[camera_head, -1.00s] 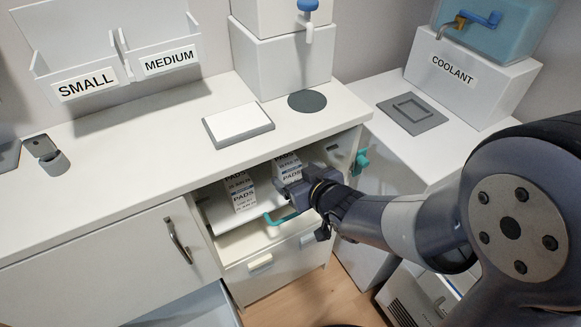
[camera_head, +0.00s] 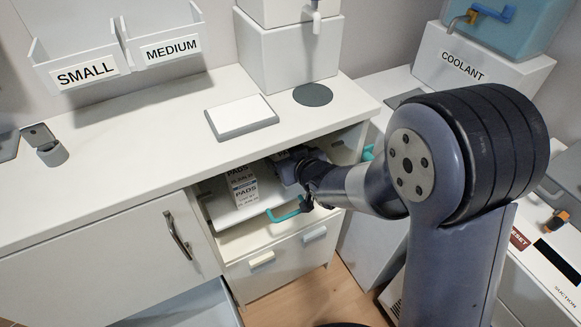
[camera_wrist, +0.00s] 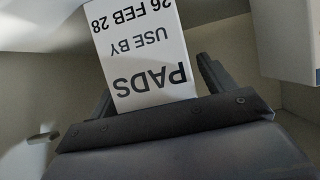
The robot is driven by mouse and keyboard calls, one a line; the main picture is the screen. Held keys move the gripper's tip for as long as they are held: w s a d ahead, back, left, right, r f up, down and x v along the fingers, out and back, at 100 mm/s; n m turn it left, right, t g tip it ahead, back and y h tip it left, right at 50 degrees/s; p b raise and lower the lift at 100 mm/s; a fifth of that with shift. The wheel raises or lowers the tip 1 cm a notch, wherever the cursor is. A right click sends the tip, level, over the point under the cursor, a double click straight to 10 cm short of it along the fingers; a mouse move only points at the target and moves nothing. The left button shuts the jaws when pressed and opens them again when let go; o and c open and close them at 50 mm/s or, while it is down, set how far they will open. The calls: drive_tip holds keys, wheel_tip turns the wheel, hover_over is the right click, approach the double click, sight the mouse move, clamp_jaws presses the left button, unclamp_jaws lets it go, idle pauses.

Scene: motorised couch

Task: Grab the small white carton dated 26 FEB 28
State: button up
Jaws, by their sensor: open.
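The small white carton (camera_wrist: 143,45) is in the wrist view. It reads upside down "PADS, USE BY, 26 FEB 28". It stands between the two fingers of my open gripper (camera_wrist: 155,82), one on each side; I cannot tell whether either touches it. In the head view my gripper (camera_head: 287,167) reaches into the open compartment under the counter and hides this carton. Another white PADS carton (camera_head: 241,187) stands to the left of my gripper on the pulled-out white shelf (camera_head: 243,213).
The counter (camera_head: 130,130) overhangs the opening. A white block (camera_wrist: 290,40) stands close on the right in the wrist view. An open drawer (camera_head: 195,308) is lower left.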

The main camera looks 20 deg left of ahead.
drive_tip(key=shift+c, duration=0.4)
drive_tip(key=c, duration=1)
drive_tip(key=shift+r, duration=0.15)
